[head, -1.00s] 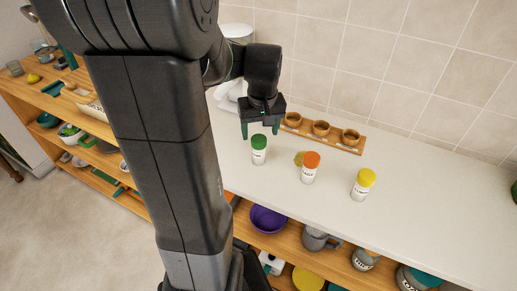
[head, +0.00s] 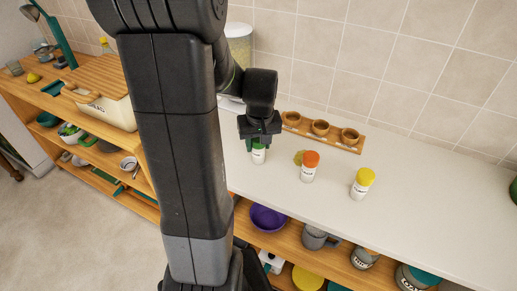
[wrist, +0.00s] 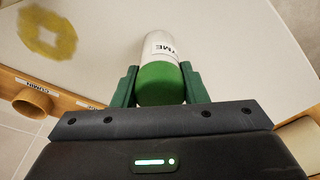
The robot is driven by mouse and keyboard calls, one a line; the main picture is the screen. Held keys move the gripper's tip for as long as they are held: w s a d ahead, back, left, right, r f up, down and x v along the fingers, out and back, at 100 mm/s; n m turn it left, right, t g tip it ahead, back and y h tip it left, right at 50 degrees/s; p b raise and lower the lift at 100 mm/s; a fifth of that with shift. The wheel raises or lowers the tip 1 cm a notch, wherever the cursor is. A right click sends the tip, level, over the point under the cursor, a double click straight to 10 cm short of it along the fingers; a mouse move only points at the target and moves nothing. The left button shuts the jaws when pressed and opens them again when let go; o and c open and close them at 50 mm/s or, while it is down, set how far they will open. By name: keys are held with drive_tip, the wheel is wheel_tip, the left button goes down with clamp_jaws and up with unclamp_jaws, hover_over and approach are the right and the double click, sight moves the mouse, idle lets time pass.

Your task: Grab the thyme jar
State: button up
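The thyme jar (head: 258,157) is white with a green cap and stands upright on the white counter. In the wrist view the jar (wrist: 160,82) shows part of an upside-down label ending in "YME". My gripper (head: 257,147) is lowered over the jar from above. In the wrist view the green fingers of my gripper (wrist: 160,88) lie on either side of the green cap, close to it. They look open around it; whether they touch it is hard to tell. In the head view the fingers partly hide the cap.
An orange-capped jar (head: 310,167) and a yellow-capped jar (head: 362,184) stand to the right. A wooden rack (head: 337,140) with round holders lies behind, near the tiled wall. A yellowish ring mark (wrist: 47,35) is on the counter.

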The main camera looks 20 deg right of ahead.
drive_tip(key=shift+c, duration=1.3)
drive_tip(key=shift+r, duration=0.15)
